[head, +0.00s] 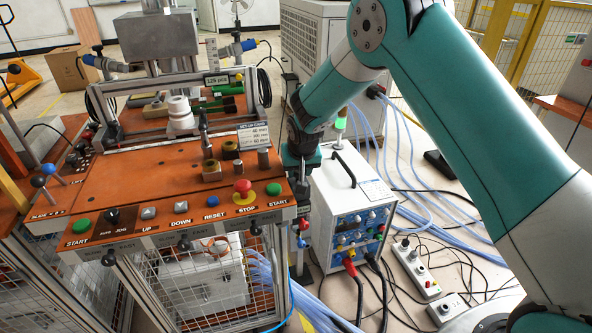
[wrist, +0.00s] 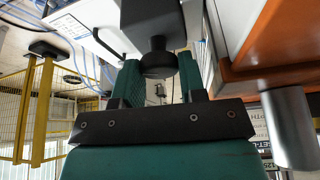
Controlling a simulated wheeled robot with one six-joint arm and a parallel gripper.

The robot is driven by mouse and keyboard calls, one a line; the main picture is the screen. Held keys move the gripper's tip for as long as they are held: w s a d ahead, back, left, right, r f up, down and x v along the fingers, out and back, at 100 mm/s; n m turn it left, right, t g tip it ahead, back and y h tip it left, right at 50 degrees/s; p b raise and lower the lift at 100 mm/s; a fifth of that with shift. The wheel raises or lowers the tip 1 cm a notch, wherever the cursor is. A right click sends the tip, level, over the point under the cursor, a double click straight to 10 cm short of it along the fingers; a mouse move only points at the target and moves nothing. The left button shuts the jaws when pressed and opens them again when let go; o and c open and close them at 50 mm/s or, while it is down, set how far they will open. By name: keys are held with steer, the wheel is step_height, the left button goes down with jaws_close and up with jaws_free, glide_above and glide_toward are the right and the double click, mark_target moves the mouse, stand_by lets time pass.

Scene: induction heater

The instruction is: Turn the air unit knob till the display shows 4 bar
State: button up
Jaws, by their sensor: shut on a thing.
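The air unit knob (wrist: 158,62) is a black round knob below a dark block in the wrist view. My gripper (wrist: 160,85) has its two teal fingers on either side of it and is shut on it. In the head view my gripper (head: 300,160) points down beside the right edge of the orange bench, and the knob is hidden there. Part of the air unit (head: 301,226), with small red and blue parts, shows below my gripper. I cannot make out the display or its reading in either view.
The orange bench (head: 150,190) with push buttons stands close on the left. A white power unit (head: 345,200) with a black handle stands close on the right. Blue hoses, cables and a power strip (head: 416,268) lie on the floor at the right.

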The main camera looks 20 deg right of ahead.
steer(key=shift+s+d+f, duration=0.1)
steer(key=shift+s+f, duration=0.05)
steer(key=o, duration=0.9)
steer(key=shift+r, duration=0.25)
steer(key=p+v, duration=0.5)
steer(key=v, duration=0.2)
steer(key=shift+r, duration=0.35)
steer(key=shift+s, duration=0.15)
